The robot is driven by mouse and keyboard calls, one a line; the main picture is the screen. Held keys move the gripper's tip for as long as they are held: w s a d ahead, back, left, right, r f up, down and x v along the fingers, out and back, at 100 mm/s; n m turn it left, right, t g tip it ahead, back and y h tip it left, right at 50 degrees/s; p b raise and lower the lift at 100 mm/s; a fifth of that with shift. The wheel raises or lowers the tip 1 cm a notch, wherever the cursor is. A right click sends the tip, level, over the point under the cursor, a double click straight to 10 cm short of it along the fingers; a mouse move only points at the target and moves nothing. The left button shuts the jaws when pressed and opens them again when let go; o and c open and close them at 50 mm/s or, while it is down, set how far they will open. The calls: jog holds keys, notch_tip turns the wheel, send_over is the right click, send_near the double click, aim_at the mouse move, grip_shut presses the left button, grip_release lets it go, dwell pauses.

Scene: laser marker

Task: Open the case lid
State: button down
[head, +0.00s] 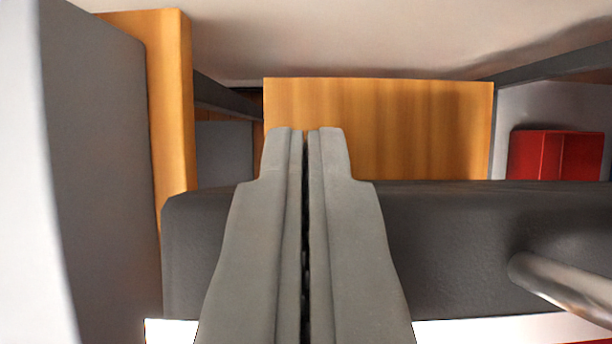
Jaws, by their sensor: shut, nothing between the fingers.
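My gripper (304,132) points away from the camera in the middle of the view. Its two grey fingers are shut together with nothing between them. A broad dark grey panel (450,240) runs across behind and below the fingers, and looks like part of the case. A pale metal bar (560,285), which may be the lid's handle, sticks out at its right end, to the right of my gripper and apart from it. The fingers hide part of the panel. I cannot tell whether the fingertips touch it, nor how far the lid is open.
A wooden board (400,125) stands beyond the fingertips. A wooden post (172,110) and a large grey block (95,170) close off the left. A red open box (555,155) is at the far right. A white strip (490,328) shows below the dark panel.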

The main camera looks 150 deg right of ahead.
jog(key=s+d+r+t, duration=0.1)
jog(key=s+d, duration=0.3)
jog(key=s, duration=0.2)
jog(key=shift+r+y, duration=0.15)
jog(key=shift+y, duration=0.25)
jog(key=shift+r, duration=0.15)
jog(key=v, duration=1.7)
jog(key=shift+s, duration=0.2)
